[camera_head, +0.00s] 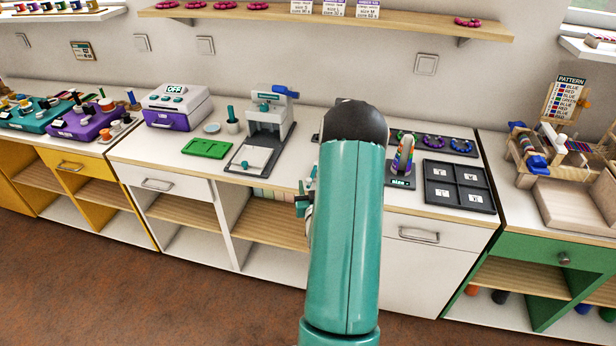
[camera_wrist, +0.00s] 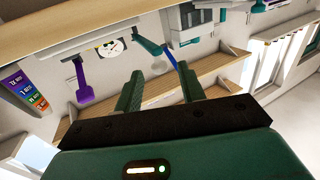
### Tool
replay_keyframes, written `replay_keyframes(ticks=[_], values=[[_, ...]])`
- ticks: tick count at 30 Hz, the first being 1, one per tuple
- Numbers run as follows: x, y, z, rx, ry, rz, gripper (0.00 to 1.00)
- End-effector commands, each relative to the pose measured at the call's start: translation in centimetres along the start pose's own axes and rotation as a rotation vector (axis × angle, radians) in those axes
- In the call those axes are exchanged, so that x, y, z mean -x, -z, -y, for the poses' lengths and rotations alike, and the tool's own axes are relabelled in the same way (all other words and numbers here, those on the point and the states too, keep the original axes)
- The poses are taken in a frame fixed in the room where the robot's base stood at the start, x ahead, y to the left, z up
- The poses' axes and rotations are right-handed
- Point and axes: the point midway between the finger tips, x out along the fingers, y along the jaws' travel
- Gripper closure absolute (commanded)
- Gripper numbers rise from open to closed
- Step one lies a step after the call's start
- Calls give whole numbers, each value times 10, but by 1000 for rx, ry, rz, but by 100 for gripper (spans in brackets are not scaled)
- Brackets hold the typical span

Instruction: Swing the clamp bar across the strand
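I cannot single out a clamp bar or a strand with certainty in either view. In the head view, a grey and white press-like device (camera_head: 268,117) with a blue handle stands on the middle bench. A wooden frame (camera_head: 527,158) with blue parts stands on the right bench. My teal arm hides part of the middle bench, and my gripper is mostly hidden there. In the wrist view, my gripper (camera_wrist: 160,88) has its two dark green fingers apart with nothing held. A blue rod (camera_wrist: 171,58) and a teal piece (camera_wrist: 147,46) appear beyond the fingers.
A striped cone (camera_head: 403,155), bead rings (camera_head: 434,142) and a dark compartment tray (camera_head: 458,187) lie right of my arm. A green board (camera_head: 206,148) and purple box (camera_head: 177,105) are left. A pattern card (camera_head: 567,98) stands at right. A shelf (camera_head: 330,22) runs above.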

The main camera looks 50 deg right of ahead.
Motion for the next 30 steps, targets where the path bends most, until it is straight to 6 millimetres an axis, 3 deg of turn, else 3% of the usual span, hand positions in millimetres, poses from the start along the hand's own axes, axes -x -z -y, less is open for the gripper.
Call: replay_keyframes(ticks=[3, 9, 19, 20, 26, 30], values=[[-23, 0, -1, 0, -1, -2, 60], [-47, 0, -1, 0, -1, -1, 60], [-52, 0, 0, 0, -1, 1, 60], [-52, 0, 0, 0, -1, 1, 62], [-52, 0, 0, 0, -1, 1, 100], [-52, 0, 0, 0, 0, 0, 100]])
